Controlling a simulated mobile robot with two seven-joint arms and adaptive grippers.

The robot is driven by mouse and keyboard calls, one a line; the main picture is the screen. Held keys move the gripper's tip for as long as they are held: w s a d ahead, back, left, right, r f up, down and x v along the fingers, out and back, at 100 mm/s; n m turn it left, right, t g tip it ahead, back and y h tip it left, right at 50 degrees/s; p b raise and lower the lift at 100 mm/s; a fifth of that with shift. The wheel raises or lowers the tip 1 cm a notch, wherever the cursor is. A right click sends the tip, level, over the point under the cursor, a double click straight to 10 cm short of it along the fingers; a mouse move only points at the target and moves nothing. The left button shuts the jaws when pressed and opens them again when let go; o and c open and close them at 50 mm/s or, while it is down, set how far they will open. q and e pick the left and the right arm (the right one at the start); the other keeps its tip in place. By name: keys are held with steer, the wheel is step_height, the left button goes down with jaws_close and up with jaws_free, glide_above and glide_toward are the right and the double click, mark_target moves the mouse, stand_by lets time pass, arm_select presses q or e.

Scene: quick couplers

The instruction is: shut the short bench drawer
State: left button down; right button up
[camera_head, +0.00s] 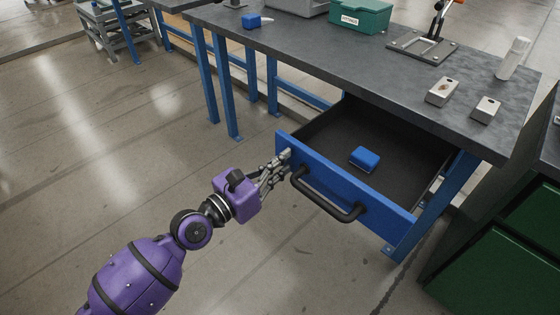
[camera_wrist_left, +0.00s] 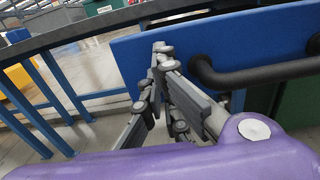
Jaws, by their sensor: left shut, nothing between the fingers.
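The short bench drawer (camera_head: 400,201) stands pulled out from under the bench, with a blue front panel and a dark inside. Its black bar handle (camera_head: 325,195) is on the front, and also shows in the left wrist view (camera_wrist_left: 255,75). A small blue block (camera_head: 365,158) lies in the drawer. My left gripper (camera_head: 286,156) is shut and empty, with its fingertips at the left end of the drawer front, left of the handle. In the left wrist view the fingertips (camera_wrist_left: 161,52) are against or very near the blue panel (camera_wrist_left: 225,40); contact is unclear. My right gripper is out of view.
The dark bench top (camera_head: 330,58) carries a green box (camera_head: 361,16), a toggle clamp on a plate (camera_head: 422,46), a white bottle (camera_head: 513,58) and two metal blocks. A green cabinet (camera_head: 500,270) stands at the right. The floor left of the drawer is clear.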

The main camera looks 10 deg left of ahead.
mark_target(345, 124)
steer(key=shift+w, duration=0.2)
